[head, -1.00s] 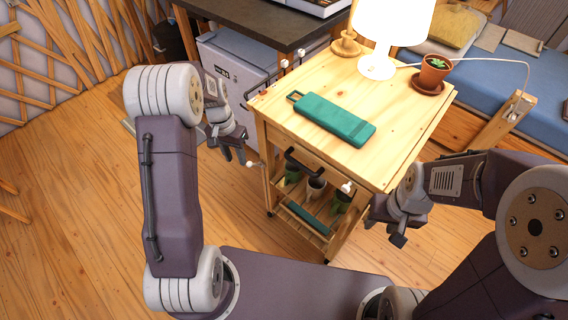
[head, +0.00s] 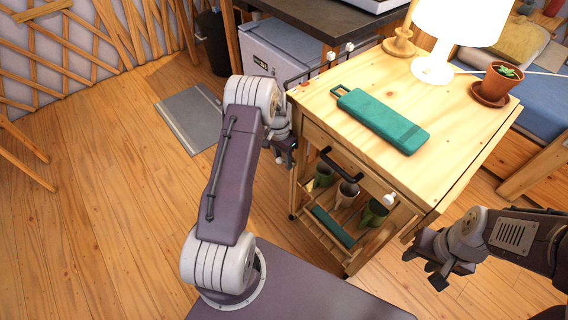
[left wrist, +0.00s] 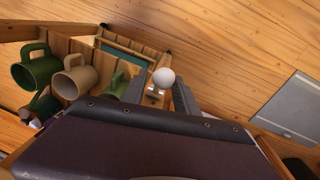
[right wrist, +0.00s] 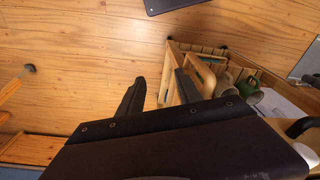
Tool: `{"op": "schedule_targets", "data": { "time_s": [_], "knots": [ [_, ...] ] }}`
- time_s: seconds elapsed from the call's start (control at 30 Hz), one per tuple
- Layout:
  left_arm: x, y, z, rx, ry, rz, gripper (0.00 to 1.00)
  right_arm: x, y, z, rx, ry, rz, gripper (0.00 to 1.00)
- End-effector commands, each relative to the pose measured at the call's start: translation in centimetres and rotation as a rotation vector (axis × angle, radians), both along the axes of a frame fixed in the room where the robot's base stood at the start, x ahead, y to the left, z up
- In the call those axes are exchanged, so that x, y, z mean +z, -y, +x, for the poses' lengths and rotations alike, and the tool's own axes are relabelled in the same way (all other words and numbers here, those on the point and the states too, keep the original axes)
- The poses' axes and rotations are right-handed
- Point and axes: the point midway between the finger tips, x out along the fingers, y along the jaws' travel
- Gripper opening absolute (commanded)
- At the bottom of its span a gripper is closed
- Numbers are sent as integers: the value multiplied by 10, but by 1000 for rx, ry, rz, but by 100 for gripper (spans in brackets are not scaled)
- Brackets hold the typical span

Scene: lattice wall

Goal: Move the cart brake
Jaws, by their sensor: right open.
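The wooden cart (head: 440,170) stands ahead of me in the head view. A small white knob (head: 390,199) sticks out at its front right; I cannot tell whether it belongs to a brake. Another white knob (left wrist: 163,78) shows between the fingers of my left gripper (left wrist: 160,88) in the left wrist view.
On the cart top are a teal case (head: 385,120), a lamp (head: 432,68) and a potted plant (head: 500,82). Mugs (head: 348,192) stand on the shelf below. A dark table (head: 310,38) and a bed (head: 540,110) are behind.

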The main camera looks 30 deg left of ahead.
Motion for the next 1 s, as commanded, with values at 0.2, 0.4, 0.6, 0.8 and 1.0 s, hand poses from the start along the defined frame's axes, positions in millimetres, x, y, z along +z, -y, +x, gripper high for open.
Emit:
{"op": "schedule_targets", "data": {
  "time_s": [0.2, 0.4, 0.6, 0.8, 1.0],
  "knots": [
    [-7, 1, 0, 0, 0, 0, 36, -2, 0, 0, 0, 0, 0, 41],
    [-6, 1, 0, 0, 0, 0, 11, -1, 0, 0, 0, 0, 0, 41],
    [-6, 1, 0, 0, 0, 0, 0, -2, 0, 0, 0, 0, 0, 41],
    [-6, 1, -1, 0, -1, -1, 0, -1, 0, 0, 0, 0, 0, 41],
    [-6, 1, -1, 2, -4, -1, 0, -1, 0, 0, 0, 0, 0, 41]
  ]
}}
